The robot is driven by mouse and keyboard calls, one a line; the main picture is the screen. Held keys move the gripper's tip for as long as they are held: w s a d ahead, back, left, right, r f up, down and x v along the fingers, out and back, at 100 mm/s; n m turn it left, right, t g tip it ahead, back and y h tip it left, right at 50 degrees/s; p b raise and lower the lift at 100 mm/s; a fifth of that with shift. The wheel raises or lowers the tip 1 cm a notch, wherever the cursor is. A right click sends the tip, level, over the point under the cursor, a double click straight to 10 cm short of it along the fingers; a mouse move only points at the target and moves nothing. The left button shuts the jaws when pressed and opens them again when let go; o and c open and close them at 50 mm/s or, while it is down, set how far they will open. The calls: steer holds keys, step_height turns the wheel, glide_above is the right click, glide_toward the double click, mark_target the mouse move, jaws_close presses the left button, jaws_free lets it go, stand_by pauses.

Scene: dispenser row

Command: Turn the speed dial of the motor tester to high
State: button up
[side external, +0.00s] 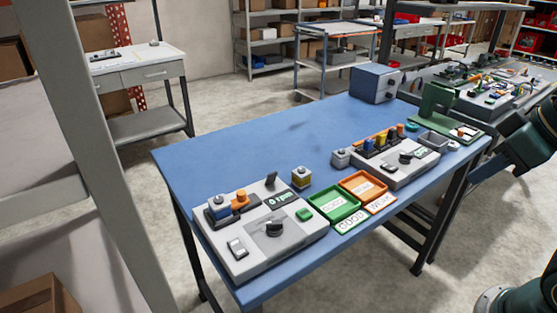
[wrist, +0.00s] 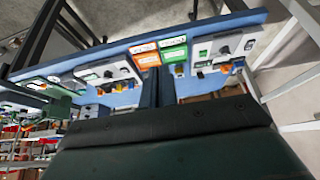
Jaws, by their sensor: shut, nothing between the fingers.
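The motor tester (side external: 252,262) is a light grey box at the near left end of the blue table in the side view. Its dark speed dial (side external: 274,229) sits on the top face, and its display (side external: 281,200) reads 0 rpm. The dial's pointer setting is too small to read. The tester (wrist: 235,42) also shows upside down at the right in the wrist view. My gripper (wrist: 158,72) shows there as two dark fingers, shut and empty, apart from the tester. In the side view only parts of my arm show at the right edge; the fingers are out of sight.
A green tray (side external: 333,207) and an orange tray (side external: 364,186) lie beside the tester. A second grey device with a black knob (side external: 405,157), a blue-grey box (side external: 375,84) and a green stand (side external: 435,100) stand farther right. The table's (side external: 240,150) back left is clear.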

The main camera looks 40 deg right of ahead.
steer(key=o, duration=0.6)
steer(key=shift+w, duration=0.15)
steer(key=n+g+y, duration=0.3)
steer(key=n+y, duration=0.1)
steer(key=n, duration=0.8)
glide_above(275, 222)
steer(key=s+d, duration=0.3)
steer(key=d, duration=0.2)
step_height(275, 222, down, 6)
steer(key=shift+d+r, duration=0.1)
steer(key=shift+r, duration=0.15)
steer(key=shift+f, duration=0.1)
steer(key=shift+s+x, duration=0.1)
steer(key=shift+x, duration=3.3)
steer(key=shift+s+x, duration=0.15)
steer(key=shift+x, duration=3.25)
jaws_close()
